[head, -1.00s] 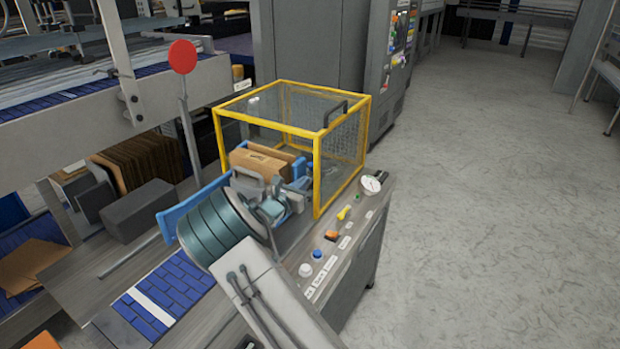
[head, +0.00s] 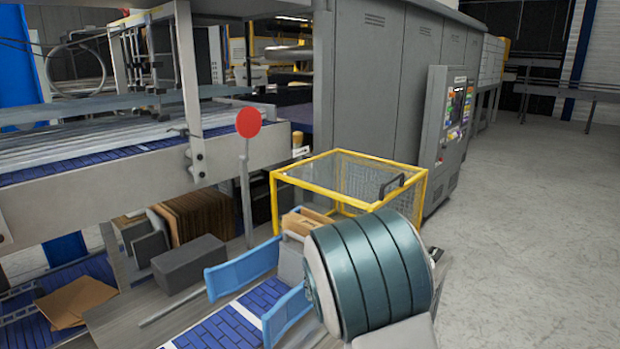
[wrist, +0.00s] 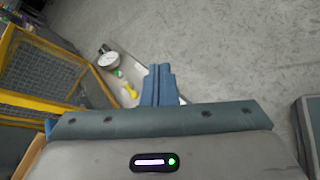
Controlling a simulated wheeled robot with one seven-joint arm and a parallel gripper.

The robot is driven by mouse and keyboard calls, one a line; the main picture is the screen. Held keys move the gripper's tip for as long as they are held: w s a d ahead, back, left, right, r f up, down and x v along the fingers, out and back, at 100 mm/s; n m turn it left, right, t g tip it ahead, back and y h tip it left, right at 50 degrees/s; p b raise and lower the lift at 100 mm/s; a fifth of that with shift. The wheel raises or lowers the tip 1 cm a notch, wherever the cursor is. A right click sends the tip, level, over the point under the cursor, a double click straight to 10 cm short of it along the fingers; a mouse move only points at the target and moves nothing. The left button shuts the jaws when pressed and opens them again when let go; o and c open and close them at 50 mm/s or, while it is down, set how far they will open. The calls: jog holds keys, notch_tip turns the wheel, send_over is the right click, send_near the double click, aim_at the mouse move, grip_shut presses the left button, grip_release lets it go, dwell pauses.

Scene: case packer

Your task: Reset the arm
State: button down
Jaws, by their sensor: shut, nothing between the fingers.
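My gripper (wrist: 158,84) shows in the wrist view with its two blue fingers together and nothing between them. It is over the control panel edge, with the grey floor beyond. In the head view my arm's dark teal ribbed joint fills the lower right and hides the gripper.
A yellow-framed guard cage (head: 350,208) stands behind my arm, and it also shows at the left of the wrist view (wrist: 40,75). A cardboard box (head: 305,221) is at the cage. Near the gripper are a round gauge (wrist: 108,59) and a yellow knob (wrist: 130,90). Open floor (head: 540,220) lies to the right.

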jog(key=s+d+r+m+g+y, duration=0.1)
jog(key=s+m+g+y, duration=0.2)
jog(key=s, duration=0.4)
jog(key=s+d+r+m+y, duration=0.1)
jog(key=s+m+y, duration=0.2)
jog(key=s+m, duration=0.4)
jog(key=s+a+r+m+y, duration=0.1)
jog(key=s+a+m+y, duration=0.1)
jog(key=s, duration=0.4)
jog(key=s+a+r+m+t+y, duration=0.1)
jog(key=s+a+m+y, duration=0.2)
jog(key=s, duration=0.4)
jog(key=shift+a+r+m, duration=0.4)
jog(key=shift+a+m, duration=0.4)
jog(key=shift+a, duration=0.25)
